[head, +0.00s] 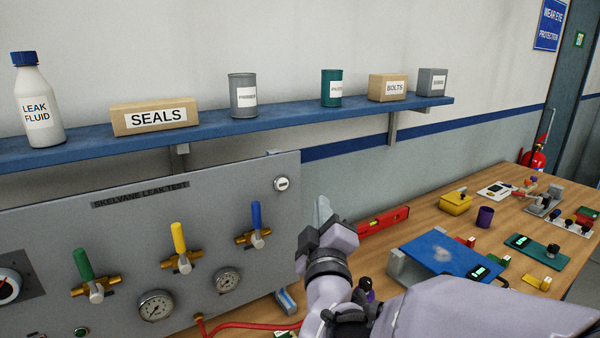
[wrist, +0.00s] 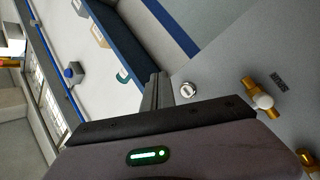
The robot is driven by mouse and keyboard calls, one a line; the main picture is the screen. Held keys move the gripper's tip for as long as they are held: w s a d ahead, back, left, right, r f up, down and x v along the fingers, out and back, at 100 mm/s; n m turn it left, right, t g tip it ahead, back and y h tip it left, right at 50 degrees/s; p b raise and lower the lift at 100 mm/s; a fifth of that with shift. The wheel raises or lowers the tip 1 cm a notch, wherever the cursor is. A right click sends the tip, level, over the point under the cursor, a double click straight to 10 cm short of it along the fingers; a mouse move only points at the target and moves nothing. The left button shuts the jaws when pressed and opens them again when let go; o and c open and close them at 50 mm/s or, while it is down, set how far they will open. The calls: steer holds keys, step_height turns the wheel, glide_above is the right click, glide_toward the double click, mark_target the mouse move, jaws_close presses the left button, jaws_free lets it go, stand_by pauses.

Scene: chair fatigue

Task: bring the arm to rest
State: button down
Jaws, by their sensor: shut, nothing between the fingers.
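My gripper (head: 322,212) is in the lower middle of the head view, raised in front of the wall and just right of the grey leak test panel (head: 140,220). Its fingers are together and point upward, with nothing between them. In the wrist view my gripper's fingers (wrist: 157,88) show as a narrow grey pair at the middle, close together. The panel also fills the right of the wrist view (wrist: 235,75). My arm reaches in from the lower right of the head view and hides part of the wooden table (head: 425,222).
A blue shelf (head: 230,126) with a bottle, boxes and tins runs above the panel. The panel carries green, yellow and blue lever valves (head: 256,217) and gauges. Right of my arm, the table holds a red level (head: 383,221), a blue plate (head: 447,250) and several small items.

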steer(key=s+d+f+m+g, duration=0.2)
steer(key=s+f+m+g, duration=0.2)
steer(key=s, duration=0.5)
steer(key=s+d+f+m+g+y, duration=0.1)
steer(key=s+d+f+m+g, duration=0.2)
steer(key=s, duration=0.7)
steer(key=s+d+f+m+g, duration=0.3)
steer(key=s+f+m+g, duration=0.2)
steer(key=s, duration=0.5)
steer(key=m+g, duration=0.2)
steer(key=m, duration=0.1)
steer(key=shift+s+d+f+m, duration=0.2)
steer(key=shift+d+f+m, duration=0.05)
steer(key=shift+f+m, duration=0.15)
